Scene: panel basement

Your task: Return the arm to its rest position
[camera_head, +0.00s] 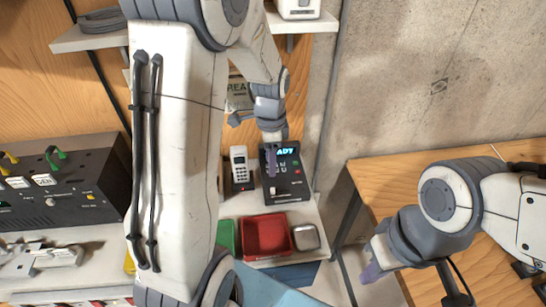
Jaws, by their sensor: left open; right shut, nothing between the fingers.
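My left arm comes down through the middle of the head view, its large white link covering much of the shelf area. My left gripper (268,152) is open and empty. A purple fingertip shows in front of the black device with a lit screen ending in "ADY" (289,186); whether it touches the device I cannot tell. My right gripper (372,268) is at the lower right, beside the left edge of the wooden table (395,175). It is shut with nothing in it, and its arm reaches in from the right edge.
A grey handset (239,163) stands left of the device. Below are a red tray (265,236), a partly hidden green tray (226,234) and a silver tin (306,237). A black control panel (75,200) is at left. Bare concrete wall (440,70) fills the upper right.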

